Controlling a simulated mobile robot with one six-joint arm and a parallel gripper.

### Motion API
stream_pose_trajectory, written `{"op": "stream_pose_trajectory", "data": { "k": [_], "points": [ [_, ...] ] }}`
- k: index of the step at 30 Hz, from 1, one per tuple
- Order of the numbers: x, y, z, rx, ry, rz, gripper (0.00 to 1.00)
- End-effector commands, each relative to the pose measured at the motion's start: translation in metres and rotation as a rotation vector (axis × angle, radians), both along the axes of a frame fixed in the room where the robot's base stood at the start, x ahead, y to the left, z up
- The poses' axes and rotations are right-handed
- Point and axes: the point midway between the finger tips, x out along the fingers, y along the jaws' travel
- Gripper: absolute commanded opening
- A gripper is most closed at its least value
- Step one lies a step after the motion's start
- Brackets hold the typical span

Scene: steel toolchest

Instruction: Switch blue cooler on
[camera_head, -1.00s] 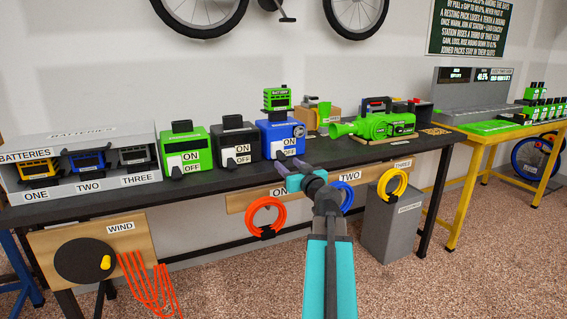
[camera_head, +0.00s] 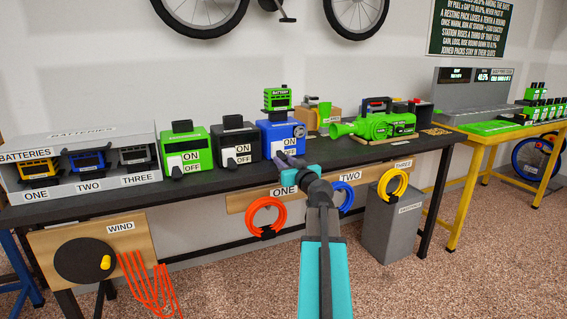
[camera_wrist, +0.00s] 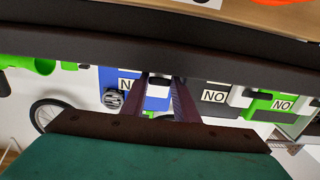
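The blue cooler (camera_head: 273,132) stands on the dark workbench, with a green battery (camera_head: 277,99) on top. Its front has a white switch lever beside an ON label (camera_head: 290,142); the OFF label is hidden behind my gripper in the head view. My gripper (camera_head: 290,159) is in front of the cooler's lower front, near the switch. In the wrist view, which is upside down, the two fingers of my gripper (camera_wrist: 158,88) are apart, with the blue cooler (camera_wrist: 154,102) and its white switch (camera_wrist: 159,80) seen between them. Contact cannot be told.
A black cooler (camera_head: 238,134) and a green cooler (camera_head: 176,142) stand to the left. A green machine (camera_head: 385,124) stands to the right. The bench front edge lies below my gripper, with orange (camera_head: 279,208), blue and yellow hoses hanging there.

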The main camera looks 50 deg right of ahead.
Motion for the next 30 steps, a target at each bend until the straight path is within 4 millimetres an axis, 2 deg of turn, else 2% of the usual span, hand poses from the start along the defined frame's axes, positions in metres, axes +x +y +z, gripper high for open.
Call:
{"op": "stream_pose_trajectory", "data": {
  "k": [1, 3, 4, 5, 8, 30],
  "points": [
    [0.0, 0.0, 0.0, 0.0, 0.0, 0.0, 0.18],
    [0.0, 0.0, 0.0, 0.0, 0.0, 0.0, 0.07],
    [0.0, 0.0, 0.0, 0.0, 0.0, 0.0, 0.04],
    [0.0, 0.008, 0.0, -0.001, 0.0, 0.003, 0.04],
    [0.001, 0.003, 0.0, 0.0, 0.001, 0.003, 0.04],
    [0.0, 0.003, 0.012, 0.042, 0.1, 0.005, 0.04]
  ]
}}
